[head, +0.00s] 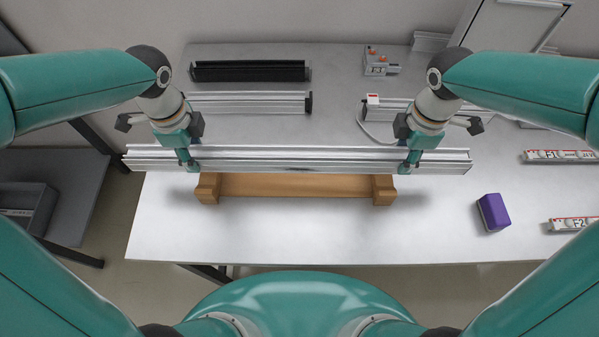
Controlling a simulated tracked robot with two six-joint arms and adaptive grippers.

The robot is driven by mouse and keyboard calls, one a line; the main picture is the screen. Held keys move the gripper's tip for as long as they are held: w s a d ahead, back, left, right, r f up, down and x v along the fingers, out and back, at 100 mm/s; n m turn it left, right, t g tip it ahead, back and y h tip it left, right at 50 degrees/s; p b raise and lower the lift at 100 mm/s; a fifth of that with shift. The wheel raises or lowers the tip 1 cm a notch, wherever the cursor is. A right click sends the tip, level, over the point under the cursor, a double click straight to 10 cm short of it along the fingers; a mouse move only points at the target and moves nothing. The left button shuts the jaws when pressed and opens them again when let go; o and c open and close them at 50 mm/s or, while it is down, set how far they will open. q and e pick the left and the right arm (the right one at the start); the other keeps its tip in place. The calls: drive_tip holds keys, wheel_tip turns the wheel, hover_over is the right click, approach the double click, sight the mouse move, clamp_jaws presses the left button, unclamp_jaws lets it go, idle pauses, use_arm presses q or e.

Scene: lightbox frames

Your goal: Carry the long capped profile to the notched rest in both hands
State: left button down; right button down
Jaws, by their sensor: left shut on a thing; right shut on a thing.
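The long capped profile (300,158) is a silver aluminium bar lying level across the head view, with its ends reaching past both of my grippers. The wooden notched rest (295,186) stands on the table just in front of and partly under the profile. The profile hides the rest's back part; I cannot tell whether they touch.
Behind the profile lie a shorter silver profile (250,103), a black-fronted bar (250,71), a profile with a cable (388,110) and a grey box (377,63). A purple block (493,212) and labelled strips (558,156) are on the right. The table front (330,237) is clear.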

use_arm(q)
drive_tip(key=shift+a+f, duration=0.15)
drive_tip(key=shift+f, duration=0.05)
use_arm(e)
drive_tip(key=shift+a+f, duration=0.15)
drive_tip(key=shift+f, duration=0.05)
